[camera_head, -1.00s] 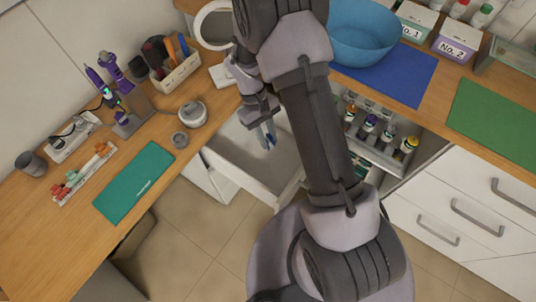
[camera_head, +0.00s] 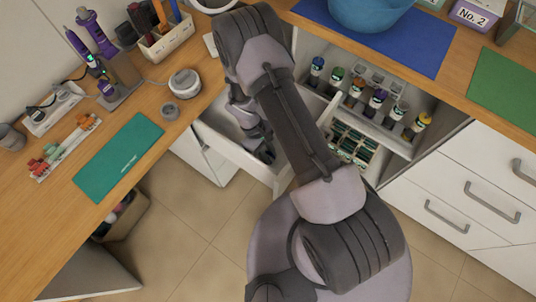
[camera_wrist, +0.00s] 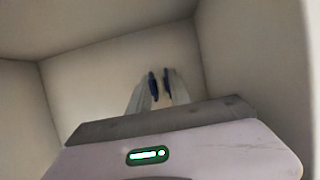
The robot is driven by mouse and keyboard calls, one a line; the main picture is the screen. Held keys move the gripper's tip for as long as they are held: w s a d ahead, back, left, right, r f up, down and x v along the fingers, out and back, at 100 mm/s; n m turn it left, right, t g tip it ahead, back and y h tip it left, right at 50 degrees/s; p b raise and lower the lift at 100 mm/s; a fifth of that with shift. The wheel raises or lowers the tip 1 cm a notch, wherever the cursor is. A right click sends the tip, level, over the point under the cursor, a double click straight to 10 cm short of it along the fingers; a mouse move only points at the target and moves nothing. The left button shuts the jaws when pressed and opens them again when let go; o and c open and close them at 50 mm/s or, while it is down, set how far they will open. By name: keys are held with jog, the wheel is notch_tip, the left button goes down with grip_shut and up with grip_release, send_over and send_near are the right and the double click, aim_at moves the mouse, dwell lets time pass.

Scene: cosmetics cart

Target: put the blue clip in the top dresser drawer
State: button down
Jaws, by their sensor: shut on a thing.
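The open white drawer (camera_head: 238,156) is pulled out beside the wooden counter in the head view. Its pale inner walls (camera_wrist: 95,82) fill the wrist view. My gripper (camera_head: 264,152) points down inside the drawer, and its two fingers (camera_wrist: 159,88) also show in the wrist view. They are shut on the blue clip, which shows as narrow dark blue parts (camera_wrist: 153,86) at the fingertips. The clip is mostly hidden by the fingers, and I cannot tell whether it touches the drawer floor. In the head view the clip cannot be made out clearly.
An open compartment with several bottles (camera_head: 376,103) is right of my arm. A teal mat (camera_head: 118,157), a grey jar (camera_head: 185,83) and a tool box (camera_head: 167,38) are on the left counter. A blue mat (camera_head: 410,45) and bowl are at the back.

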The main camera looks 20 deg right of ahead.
jog(key=c, duration=1.6)
grip_release()
jog(key=shift+f, duration=0.1)
jog(key=o, duration=0.4)
jog(key=shift+r, duration=0.2)
jog(key=w+a+r+m+t+y+p, duration=0.1)
jog(key=w+r+m+p, duration=0.15)
jog(key=r, duration=1.25)
jog(key=w+a+r+m+t+y+p, duration=0.1)
jog(key=w+a+r+t+p, duration=0.2)
jog(key=r, duration=1.1)
jog(key=s+d+r+m+t+y, duration=0.1)
jog(key=s+r+m, duration=0.1)
jog(key=r, duration=0.5)
jog(key=s+d+r+m, duration=0.1)
jog(key=s+r, duration=0.1)
jog(key=r, duration=0.5)
jog(key=s+r+m+t, duration=0.1)
jog(key=s+r, duration=0.2)
jog(key=s, duration=0.1)
jog(key=s+a+r+m+t+y, duration=0.1)
jog(key=s+r+m+t, duration=0.1)
jog(key=s, duration=0.3)
jog(key=s+r+m+t, duration=0.1)
jog(key=s+r+m, duration=0.1)
jog(key=s+r, duration=0.2)
jog(key=shift+s+a+r+t+y, duration=0.25)
jog(key=shift+s+a+t+y, duration=0.05)
jog(key=shift+s+y, duration=0.1)
